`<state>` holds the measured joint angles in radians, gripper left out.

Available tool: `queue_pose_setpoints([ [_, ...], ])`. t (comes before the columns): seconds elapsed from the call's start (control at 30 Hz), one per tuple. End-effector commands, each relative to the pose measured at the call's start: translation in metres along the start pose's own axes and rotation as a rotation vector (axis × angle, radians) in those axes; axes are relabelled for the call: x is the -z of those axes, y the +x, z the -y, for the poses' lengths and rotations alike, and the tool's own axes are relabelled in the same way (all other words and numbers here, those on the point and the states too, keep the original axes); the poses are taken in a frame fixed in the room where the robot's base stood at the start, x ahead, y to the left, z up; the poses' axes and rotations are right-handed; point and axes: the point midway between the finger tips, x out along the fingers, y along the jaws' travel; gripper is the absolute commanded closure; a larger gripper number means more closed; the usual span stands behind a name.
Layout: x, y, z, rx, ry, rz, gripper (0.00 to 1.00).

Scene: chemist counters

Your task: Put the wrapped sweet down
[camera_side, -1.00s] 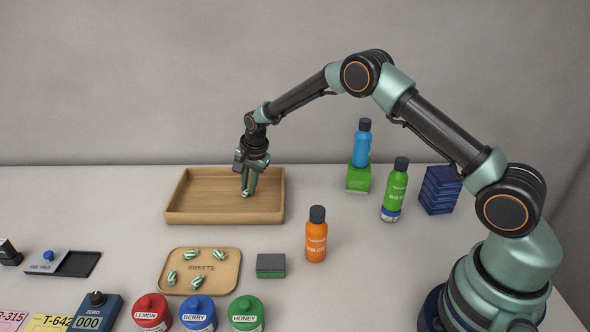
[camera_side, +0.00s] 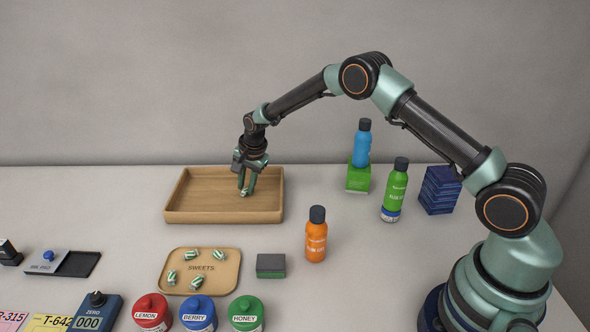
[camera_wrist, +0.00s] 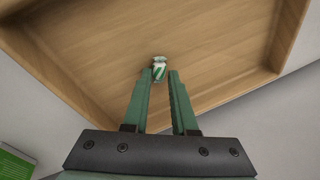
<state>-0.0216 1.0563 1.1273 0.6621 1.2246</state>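The wrapped sweet (camera_wrist: 159,69), green and white striped, is between the fingertips of my gripper (camera_side: 245,188) inside the wooden tray (camera_side: 188,204). In the wrist view both fingers close in on its sides, and its far end sticks out beyond the tips. It also shows at the fingertips in the side view (camera_side: 245,193). The gripper points down over the tray's floor, right of its middle. The sweet is low, close to the floor; I cannot tell whether it touches it.
A smaller tray marked SWEETS (camera_side: 229,262) holds several similar sweets. An orange bottle (camera_side: 316,240) and a grey-green box (camera_side: 270,266) stand nearby. A blue bottle (camera_side: 361,145) on a green box (camera_side: 358,178) and a green bottle (camera_side: 395,192) stand right of the wooden tray.

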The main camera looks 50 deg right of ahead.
Motion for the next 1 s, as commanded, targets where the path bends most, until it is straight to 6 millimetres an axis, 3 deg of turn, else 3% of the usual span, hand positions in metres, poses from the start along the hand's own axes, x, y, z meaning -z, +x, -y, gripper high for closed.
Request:
queue_pose_setpoints([
  [0.03, -0.004, 0.011, -0.016, -0.042, 0.002, 0.014, 0.52],
  [0.27, -0.002, -0.002, -0.012, -0.04, 0.002, 0.013, 0.52],
  [0.7, 0.002, -0.086, -0.006, -0.026, 0.001, 0.008, 0.52],
  [1.0, 0.003, -0.121, -0.005, -0.027, 0.0, 0.007, 0.52],
])
